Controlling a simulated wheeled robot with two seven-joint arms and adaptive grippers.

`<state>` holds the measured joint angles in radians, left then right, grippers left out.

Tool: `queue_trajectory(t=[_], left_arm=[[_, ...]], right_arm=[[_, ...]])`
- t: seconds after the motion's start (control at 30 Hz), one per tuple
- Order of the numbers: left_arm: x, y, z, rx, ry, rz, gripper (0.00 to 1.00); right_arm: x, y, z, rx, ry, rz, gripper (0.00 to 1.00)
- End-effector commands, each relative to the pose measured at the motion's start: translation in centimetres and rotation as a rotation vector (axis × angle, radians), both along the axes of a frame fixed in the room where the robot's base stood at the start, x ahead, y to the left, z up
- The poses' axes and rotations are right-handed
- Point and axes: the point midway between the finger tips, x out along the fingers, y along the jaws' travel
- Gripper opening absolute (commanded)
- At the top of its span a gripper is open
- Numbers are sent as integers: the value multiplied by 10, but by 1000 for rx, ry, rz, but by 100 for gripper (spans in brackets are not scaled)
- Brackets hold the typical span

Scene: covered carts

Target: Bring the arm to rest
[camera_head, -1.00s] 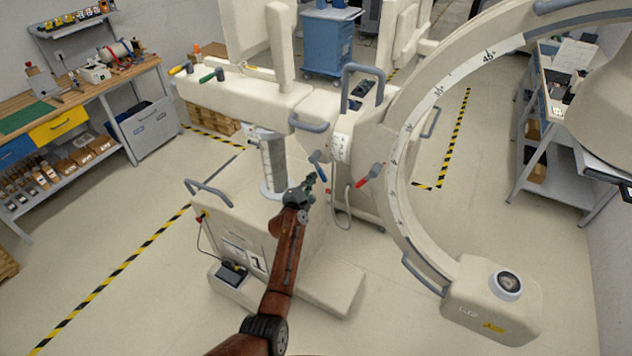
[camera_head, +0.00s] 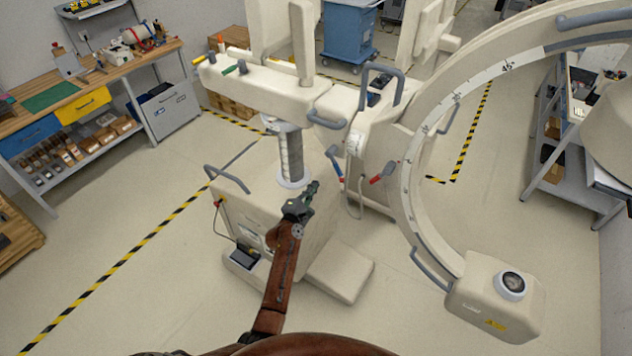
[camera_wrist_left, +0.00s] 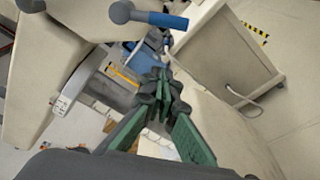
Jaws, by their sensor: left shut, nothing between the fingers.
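My left arm reaches up from the bottom of the head view. Its gripper (camera_head: 308,192) is in front of the cream C-arm machine (camera_head: 232,186), beside the ribbed grey column. In the left wrist view the green fingers of this gripper (camera_wrist_left: 160,92) meet at their tips, shut and empty. A blue-ended lever (camera_wrist_left: 150,17) shows above them in that view, apart from the fingers. My right gripper is not in view.
The large C-shaped arc (camera_head: 412,170) curves at the right, with a boxy end (camera_head: 497,297) low down. A workbench (camera_head: 92,85) stands at the left and a shelf cart (camera_head: 556,130) at the right. The floor (camera_head: 150,290) at lower left is clear.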

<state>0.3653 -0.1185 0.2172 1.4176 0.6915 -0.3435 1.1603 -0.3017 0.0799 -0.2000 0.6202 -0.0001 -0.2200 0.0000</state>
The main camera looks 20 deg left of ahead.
Motion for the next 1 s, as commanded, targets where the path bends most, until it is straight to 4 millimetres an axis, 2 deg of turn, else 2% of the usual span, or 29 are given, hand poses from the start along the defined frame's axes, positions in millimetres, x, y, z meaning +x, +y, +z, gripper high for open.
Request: queue_trajectory(t=[0.43, 0.5, 0.57, 0.67, 0.87, 0.9, 1.0], left_arm=[[0, 0, 0, 0, 0, 0, 0], [-1, 0, -5, 7, 4, -1, 0], [-4, 1, -19, 27, 18, -2, 0], [-16, 3, -64, 101, 63, -9, 0], [-63, 12, -199, 350, 198, -58, 0], [-75, 13, -226, 404, 226, -75, 0], [-107, 19, -291, 533, 291, -121, 0]], right_arm=[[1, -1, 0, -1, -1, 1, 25], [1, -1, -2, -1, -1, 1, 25], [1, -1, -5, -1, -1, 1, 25], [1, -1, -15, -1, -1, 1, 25], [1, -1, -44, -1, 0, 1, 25], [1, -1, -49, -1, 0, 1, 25], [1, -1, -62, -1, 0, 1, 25]])
